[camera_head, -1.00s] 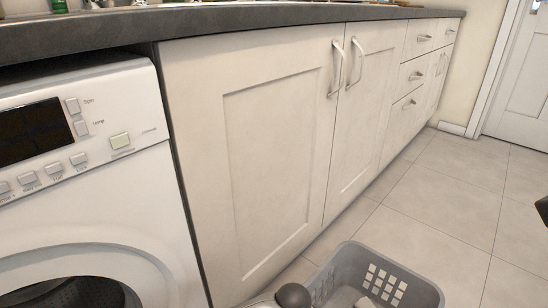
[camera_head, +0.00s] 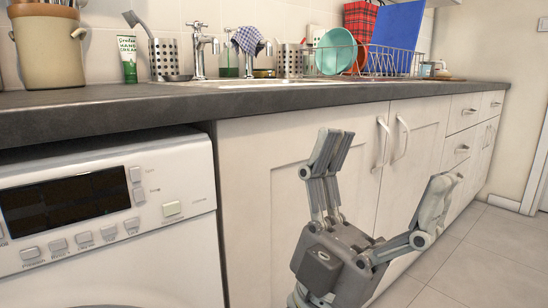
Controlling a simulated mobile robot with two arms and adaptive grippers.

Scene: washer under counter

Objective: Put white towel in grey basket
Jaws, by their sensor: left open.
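My left gripper (camera_head: 390,160) is raised in front of the white cupboard doors, in the lower right of the head view. Its fingers point up and are spread wide, with nothing between them. The grey basket is out of the view now. I see no white towel in this view. My right gripper is not in view.
The white washing machine (camera_head: 110,215) stands under the dark counter (camera_head: 110,112) at the left. The counter holds a utensil crock (camera_head: 48,45), taps, a checked cloth (camera_head: 247,40) and a dish rack (camera_head: 385,62). Tiled floor (camera_head: 480,250) lies clear at the right.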

